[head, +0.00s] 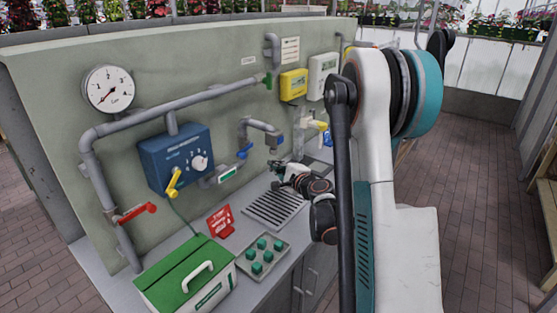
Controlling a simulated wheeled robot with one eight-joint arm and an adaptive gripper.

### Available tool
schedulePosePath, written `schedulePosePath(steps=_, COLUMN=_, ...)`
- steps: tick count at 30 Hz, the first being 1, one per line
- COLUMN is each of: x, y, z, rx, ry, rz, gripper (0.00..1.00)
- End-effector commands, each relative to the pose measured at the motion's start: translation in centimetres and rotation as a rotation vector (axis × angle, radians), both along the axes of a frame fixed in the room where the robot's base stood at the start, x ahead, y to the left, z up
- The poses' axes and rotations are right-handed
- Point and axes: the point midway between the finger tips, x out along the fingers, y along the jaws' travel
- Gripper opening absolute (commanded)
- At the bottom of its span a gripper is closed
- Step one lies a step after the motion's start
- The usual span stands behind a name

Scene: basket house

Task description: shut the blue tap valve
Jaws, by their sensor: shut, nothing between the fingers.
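A blue valve handle (245,152) sits on the grey pipe on the wall panel, to the right of the blue control box. Another small blue part (327,138) shows beside a yellow-handled fitting, partly hidden behind my arm; I cannot tell which of the two is the tap's valve. My gripper (277,167) is at the right of the first blue handle and a little lower, above the counter near the grooved drainer. It looks apart from the handle and empty, with its fingers shut. The fingertips are small here.
A red lever (137,212) and a yellow lever (174,182) stick out from the left pipe and the blue box (177,158). A green case (186,278), a red sign (220,221) and a tray (285,243) of green-topped items stand on the counter. The drainer (274,208) is clear.

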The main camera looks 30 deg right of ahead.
Motion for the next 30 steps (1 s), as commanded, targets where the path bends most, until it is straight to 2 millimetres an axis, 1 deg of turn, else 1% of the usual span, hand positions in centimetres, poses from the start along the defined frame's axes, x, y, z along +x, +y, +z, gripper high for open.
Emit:
schedulePosePath(steps=5, x=2.6, y=-0.1, z=-0.5, rx=0.001, ry=0.0, rz=0.0, gripper=0.0)
schedulePosePath(steps=12, x=7.4, y=-0.3, z=-1.3, rx=0.001, ry=0.0, rz=0.0, gripper=0.0)
schedulePosePath(steps=16, x=9.7, y=-0.3, z=-1.6, rx=0.0, ry=0.0, rz=0.0, gripper=0.0)
schedulePosePath(steps=18, x=9.0, y=1.0, z=-0.9, rx=0.0, ry=0.0, rz=0.0, gripper=0.0)
schedulePosePath(steps=21, x=8.6, y=2.1, z=-0.5, rx=0.001, ry=0.0, rz=0.0, gripper=0.0)
schedulePosePath(steps=25, x=8.3, y=2.9, z=-0.1, rx=0.0, ry=0.0, rz=-0.002, gripper=0.0)
schedulePosePath(steps=30, x=8.3, y=3.2, z=0.1, rx=0.001, ry=0.001, rz=-0.002, gripper=0.0)
